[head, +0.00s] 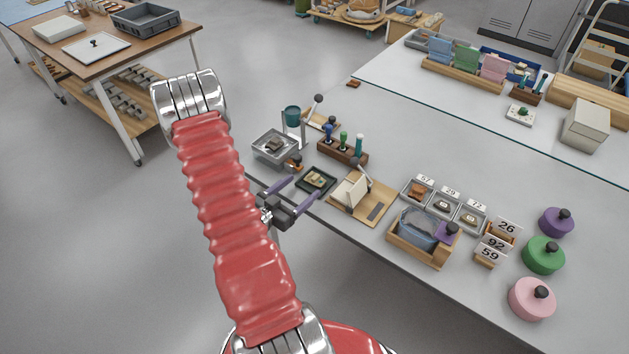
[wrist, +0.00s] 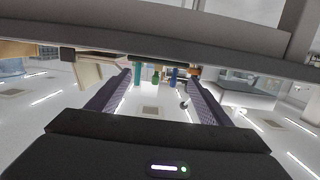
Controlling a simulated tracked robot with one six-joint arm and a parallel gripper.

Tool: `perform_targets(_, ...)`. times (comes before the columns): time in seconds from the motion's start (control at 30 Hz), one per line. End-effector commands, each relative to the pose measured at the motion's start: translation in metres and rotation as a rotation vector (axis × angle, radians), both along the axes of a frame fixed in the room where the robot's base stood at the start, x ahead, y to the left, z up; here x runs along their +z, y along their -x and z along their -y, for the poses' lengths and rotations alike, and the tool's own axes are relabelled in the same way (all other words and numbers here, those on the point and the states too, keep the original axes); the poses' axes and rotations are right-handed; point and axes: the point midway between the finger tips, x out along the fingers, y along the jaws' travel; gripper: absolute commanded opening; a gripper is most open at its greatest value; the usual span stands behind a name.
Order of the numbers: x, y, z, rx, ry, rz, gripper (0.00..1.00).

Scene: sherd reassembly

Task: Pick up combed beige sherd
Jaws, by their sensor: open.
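A small beige sherd (head: 316,180) lies in a dark square tray (head: 328,189) on the table near its front edge. I take it for the combed beige sherd, but its combing is too small to make out. My gripper (head: 307,186) is open and empty, its two purple fingers apart and pointing toward this tray from the table's front edge. Both fingers also show in the wrist view (wrist: 159,76), with nothing between them. No sherd can be made out in the wrist view.
A grey tray with a sherd (head: 274,145) stands behind left. A wooden block with blue, green and teal handles (head: 343,151) is behind the dark tray. A wooden board with a pale stand (head: 352,190) is close on the right. Numbered trays (head: 443,206) stand further right.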

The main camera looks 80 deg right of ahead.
Motion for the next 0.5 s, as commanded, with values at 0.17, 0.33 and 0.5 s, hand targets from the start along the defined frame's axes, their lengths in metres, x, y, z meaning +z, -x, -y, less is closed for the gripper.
perform_targets(0.17, -0.0013, 0.0039, 0.0079, 0.000, 0.000, 0.000, 0.73)
perform_targets(0.33, -0.0013, 0.0035, 0.0079, 0.001, 0.000, 0.000, 0.73)
perform_targets(0.5, -0.0017, 0.0043, 0.0093, 0.000, 0.000, 0.000, 0.73)
